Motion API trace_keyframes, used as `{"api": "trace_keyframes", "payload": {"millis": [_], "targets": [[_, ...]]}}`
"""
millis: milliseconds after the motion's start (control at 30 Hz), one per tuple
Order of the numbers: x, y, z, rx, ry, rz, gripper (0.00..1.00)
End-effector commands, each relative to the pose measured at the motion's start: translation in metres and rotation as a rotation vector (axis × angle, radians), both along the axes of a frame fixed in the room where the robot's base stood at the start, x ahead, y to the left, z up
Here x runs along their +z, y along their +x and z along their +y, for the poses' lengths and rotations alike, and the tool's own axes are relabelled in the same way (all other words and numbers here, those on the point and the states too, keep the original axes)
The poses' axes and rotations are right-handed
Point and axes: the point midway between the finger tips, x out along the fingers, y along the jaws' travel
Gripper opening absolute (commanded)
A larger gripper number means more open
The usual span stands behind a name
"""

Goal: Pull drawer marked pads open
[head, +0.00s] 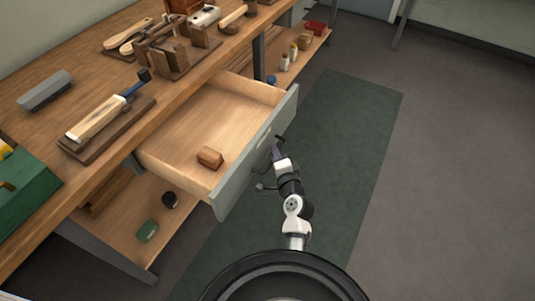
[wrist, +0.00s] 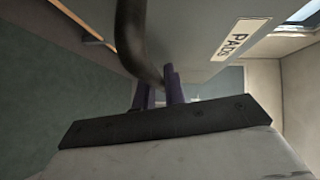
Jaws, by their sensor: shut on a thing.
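The drawer (head: 258,145) with a grey front stands pulled out from under the wooden workbench. Its pale wooden inside shows in the head view. A label reading PADS (wrist: 241,39) is on the grey drawer front (wrist: 200,20) in the wrist view. A dark curved handle (wrist: 131,40) stands out from that front. My gripper (wrist: 158,88) is shut on the handle, its purple fingers around the bar. In the head view my gripper (head: 277,152) is at the outer face of the drawer front, and the handle is mostly hidden there.
A small brown block (head: 209,157) lies in the drawer. Brushes and wooden blocks stand on the workbench (head: 60,110), with a green box (head: 25,190) at its left end. A lower shelf (head: 120,235) holds small items. Floor and a green mat (head: 350,130) are clear to the right.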

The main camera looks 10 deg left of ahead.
Motion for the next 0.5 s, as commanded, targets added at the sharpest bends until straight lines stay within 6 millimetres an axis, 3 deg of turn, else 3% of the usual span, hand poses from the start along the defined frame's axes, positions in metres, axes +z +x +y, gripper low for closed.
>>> {"api": "trace_keyframes", "payload": {"millis": [467,500], "targets": [[0.0001,-0.0015,-0.0051,-0.001,-0.001,0.0,0.0],[0.0001,-0.0015,-0.0051,-0.001,0.0,0.001,0.17]]}}
